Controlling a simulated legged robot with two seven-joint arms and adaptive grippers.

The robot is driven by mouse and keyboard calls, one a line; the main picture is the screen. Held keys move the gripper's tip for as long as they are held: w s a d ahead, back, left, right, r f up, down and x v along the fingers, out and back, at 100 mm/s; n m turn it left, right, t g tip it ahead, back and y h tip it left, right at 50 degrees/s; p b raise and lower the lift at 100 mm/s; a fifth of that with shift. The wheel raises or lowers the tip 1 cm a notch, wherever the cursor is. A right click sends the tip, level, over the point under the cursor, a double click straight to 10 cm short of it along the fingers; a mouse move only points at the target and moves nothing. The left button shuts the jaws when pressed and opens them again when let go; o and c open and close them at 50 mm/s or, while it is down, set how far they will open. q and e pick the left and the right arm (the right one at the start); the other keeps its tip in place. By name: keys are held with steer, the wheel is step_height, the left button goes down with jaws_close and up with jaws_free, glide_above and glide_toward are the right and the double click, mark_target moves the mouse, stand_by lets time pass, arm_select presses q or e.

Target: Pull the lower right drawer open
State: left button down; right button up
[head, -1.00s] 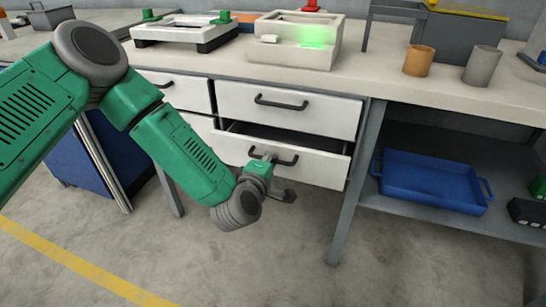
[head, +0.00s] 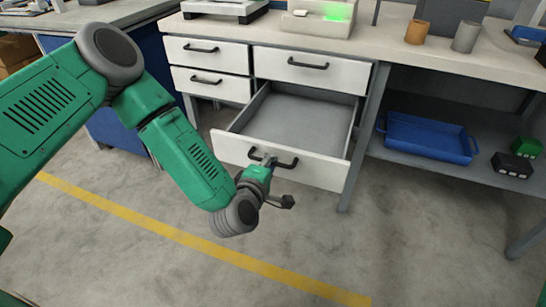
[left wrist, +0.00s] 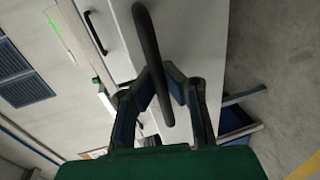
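The lower right drawer (head: 320,172) stands well open, and its grey inside looks empty. Its dark bar handle (head: 287,164) is on the white front. My left gripper (head: 267,161) is at the middle of this handle. In the left wrist view the handle (left wrist: 150,38) runs between the two fingers of my left gripper (left wrist: 161,85), which close in on it from both sides. The finger contact is partly hidden by the bar. My right gripper is in neither view.
The upper right drawer (head: 310,70) and the two left drawers (head: 208,51) are shut. A bench leg (head: 362,140) stands just right of the open drawer. A blue tray (head: 428,139) lies on the lower shelf. The floor in front is clear, with a yellow line (head: 180,235).

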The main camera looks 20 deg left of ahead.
arm_select(q)
steer(key=shift+s+f, duration=0.25)
steer(key=shift+s, duration=0.05)
steer(key=c, duration=1.6)
jaws_free()
steer(key=shift+w, duration=0.1)
steer(key=shift+r, duration=0.1)
steer(key=v, duration=1.2)
